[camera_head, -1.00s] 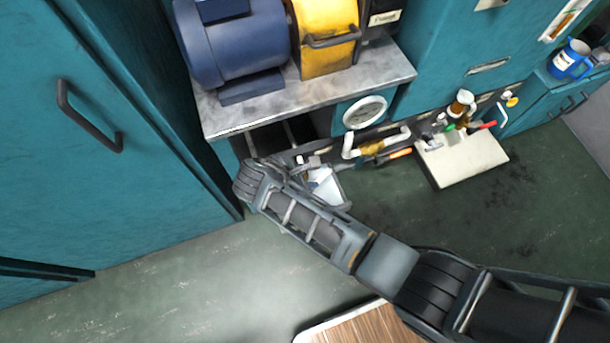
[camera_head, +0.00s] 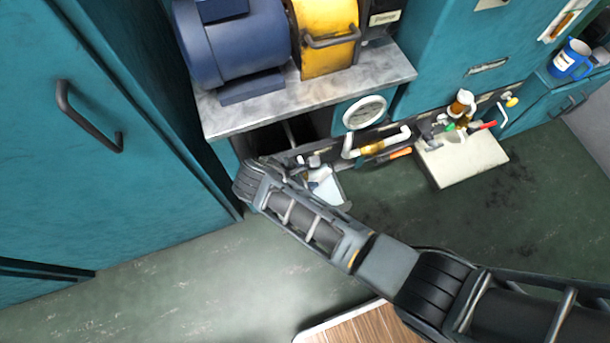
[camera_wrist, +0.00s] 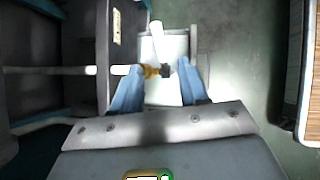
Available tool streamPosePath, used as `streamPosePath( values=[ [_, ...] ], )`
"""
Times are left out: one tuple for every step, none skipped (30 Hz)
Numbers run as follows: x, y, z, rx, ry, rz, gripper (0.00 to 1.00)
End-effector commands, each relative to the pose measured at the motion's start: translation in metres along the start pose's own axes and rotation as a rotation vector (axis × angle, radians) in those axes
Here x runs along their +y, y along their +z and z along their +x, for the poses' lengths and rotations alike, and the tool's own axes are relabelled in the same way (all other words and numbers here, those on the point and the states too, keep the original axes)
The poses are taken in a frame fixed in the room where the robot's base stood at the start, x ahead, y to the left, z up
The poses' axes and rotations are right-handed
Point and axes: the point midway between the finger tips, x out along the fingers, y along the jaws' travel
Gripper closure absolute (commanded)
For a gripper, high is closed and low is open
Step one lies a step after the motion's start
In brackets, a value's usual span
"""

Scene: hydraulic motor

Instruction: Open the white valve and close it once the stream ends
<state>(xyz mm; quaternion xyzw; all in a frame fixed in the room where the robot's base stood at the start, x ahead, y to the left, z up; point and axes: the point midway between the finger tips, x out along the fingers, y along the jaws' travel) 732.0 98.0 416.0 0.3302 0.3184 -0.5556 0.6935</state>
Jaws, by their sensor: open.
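The white valve handle (camera_wrist: 156,38) shows in the wrist view, pointing away from my gripper (camera_wrist: 159,68). Its brass-coloured body (camera_wrist: 151,71) and a dark end piece (camera_wrist: 166,71) lie between my two blue fingers. A white pipe (camera_wrist: 60,70) runs in from the left to the body. My gripper is open, with a finger on each side; whether either touches the valve I cannot tell. A pale container (camera_wrist: 178,45) is below the valve, and its tray-like inside shows in the head view (camera_head: 327,188). No stream is clearly visible. In the head view my wrist hides most of the valve.
A grey bench (camera_head: 315,97) carries a blue motor (camera_head: 235,45) and a yellow part (camera_head: 325,35). Right of my gripper are a round gauge (camera_head: 364,112), a white-and-brass pipe (camera_head: 378,147) and a pale box (camera_head: 462,160) near small items.

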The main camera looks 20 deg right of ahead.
Motion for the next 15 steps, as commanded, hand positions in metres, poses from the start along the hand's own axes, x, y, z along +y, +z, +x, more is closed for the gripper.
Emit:
streamPosePath(
  values=[
    [0.000, 0.000, 0.000, 0.000, 0.000, -0.001, 0.61],
    [0.001, -0.001, -0.002, -0.001, 0.000, -0.003, 0.63],
    [0.002, -0.002, -0.007, -0.003, 0.000, -0.010, 0.67],
    [0.003, -0.004, -0.013, -0.005, -0.002, -0.018, 0.70],
    [0.005, -0.006, -0.020, -0.008, -0.004, -0.029, 0.73],
    [0.006, -0.010, -0.031, -0.012, -0.009, -0.045, 0.77],
    [0.006, -0.013, -0.039, -0.016, -0.013, -0.057, 0.80],
    [0.007, -0.015, -0.047, -0.019, -0.018, -0.070, 0.83],
    [0.007, -0.017, -0.056, -0.023, -0.025, -0.083, 0.86],
    [0.007, -0.019, -0.062, -0.026, -0.030, -0.092, 0.89],
    [0.006, -0.021, -0.067, -0.028, -0.034, -0.101, 0.92],
    [0.006, -0.021, -0.071, -0.030, -0.039, -0.109, 0.96],
    [0.005, -0.022, -0.072, -0.031, -0.042, -0.113, 0.99],
    [0.005, -0.023, -0.072, -0.031, -0.044, -0.115, 1.00],
    [0.004, -0.023, -0.070, -0.032, -0.046, -0.116, 1.00]
  ],
)
